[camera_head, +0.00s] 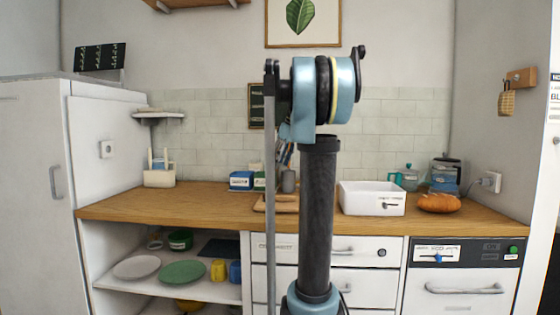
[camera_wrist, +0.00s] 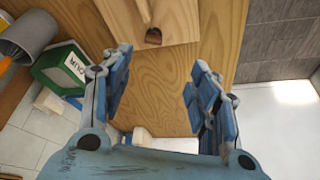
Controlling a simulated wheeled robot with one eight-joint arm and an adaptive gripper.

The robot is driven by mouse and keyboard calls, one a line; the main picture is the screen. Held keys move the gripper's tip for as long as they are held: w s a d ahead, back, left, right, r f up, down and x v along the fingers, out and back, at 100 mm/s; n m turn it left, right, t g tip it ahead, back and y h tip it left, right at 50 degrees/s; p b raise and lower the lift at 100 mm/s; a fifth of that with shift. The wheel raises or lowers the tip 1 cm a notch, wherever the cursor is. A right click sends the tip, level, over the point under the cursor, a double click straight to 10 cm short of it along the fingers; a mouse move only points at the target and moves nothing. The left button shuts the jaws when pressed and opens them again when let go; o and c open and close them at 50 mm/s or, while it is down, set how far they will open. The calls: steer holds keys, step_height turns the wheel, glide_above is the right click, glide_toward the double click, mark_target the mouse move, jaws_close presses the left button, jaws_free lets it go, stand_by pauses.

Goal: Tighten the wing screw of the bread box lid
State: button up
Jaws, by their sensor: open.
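In the head view the white bread box (camera_head: 360,198) stands on the wooden counter, right of my arm. A small dark part (camera_head: 390,205) on its front face may be the wing screw; it is too small to tell its shape or turn. My gripper (camera_wrist: 160,62) is open and empty in the wrist view, its two blue fingers apart over the wooden counter, near a cutting board. My arm hides the gripper in the head view. I cannot make out the bread box or the screw for certain in the wrist view.
A brown loaf (camera_head: 439,203) lies right of the bread box, with a teal pot (camera_head: 410,178) behind. The wooden cutting board (camera_wrist: 180,20), a green box (camera_wrist: 62,68) and a grey cup (camera_wrist: 30,32) are near my gripper. Drawers (camera_head: 375,251) are below the counter.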

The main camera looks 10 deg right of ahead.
steer(key=w, duration=0.1)
glide_toward(266, 195)
steer(key=x, duration=0.9)
steer(key=shift+w+d, duration=0.1)
steer(key=shift+w, duration=0.2)
steer(key=shift+c, duration=0.2)
